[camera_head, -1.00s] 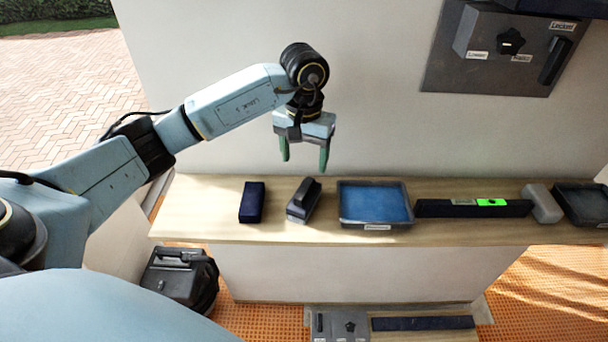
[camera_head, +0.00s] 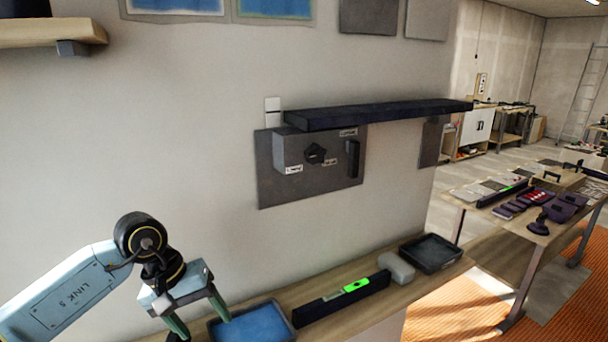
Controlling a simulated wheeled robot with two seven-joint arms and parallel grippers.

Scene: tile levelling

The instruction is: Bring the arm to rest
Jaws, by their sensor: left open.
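My left arm comes in from the lower left. My left gripper (camera_head: 200,322) is open, its two green fingers pointing down beside and in front of the blue tray (camera_head: 286,309) on the wooden shelf. I see nothing between the fingers. Whether the fingers touch anything cannot be told from this angle. My right gripper is out of view.
The wooden shelf (camera_head: 413,287) holds a spirit level (camera_head: 343,299), a grey block (camera_head: 396,268) and a dark tray (camera_head: 431,254). A grey wall panel (camera_head: 268,182) has a knob and a handle, with a dark ledge (camera_head: 378,114) above. A workbench (camera_head: 477,200) stands at right.

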